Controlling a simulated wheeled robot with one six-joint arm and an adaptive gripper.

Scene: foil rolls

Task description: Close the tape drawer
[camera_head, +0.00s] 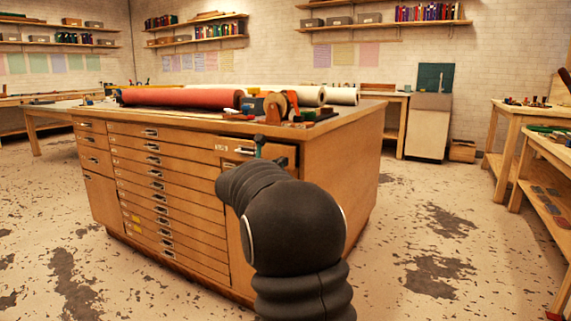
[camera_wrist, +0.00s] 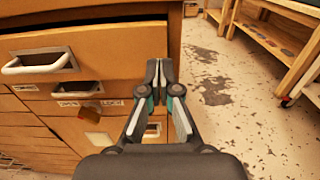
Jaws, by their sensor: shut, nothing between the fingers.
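The wooden cabinet (camera_head: 165,185) stands in front of me, with its right-hand column of drawers partly behind my arm. In the head view, a dark opening shows at the top of that column beside my gripper (camera_head: 259,146), so the top right drawer appears partly open. In the wrist view, a drawer front (camera_wrist: 110,55) with a pale metal handle (camera_wrist: 38,62) fills the upper left. My gripper (camera_wrist: 160,65) is shut and empty in front of the right part of this front. I cannot tell whether the fingertips touch it.
A red roll (camera_head: 180,97), white rolls (camera_head: 340,96) and a tape dispenser (camera_head: 280,107) lie on the cabinet top. Workbenches (camera_head: 545,165) stand at the right. The floor (camera_head: 425,225) between is clear.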

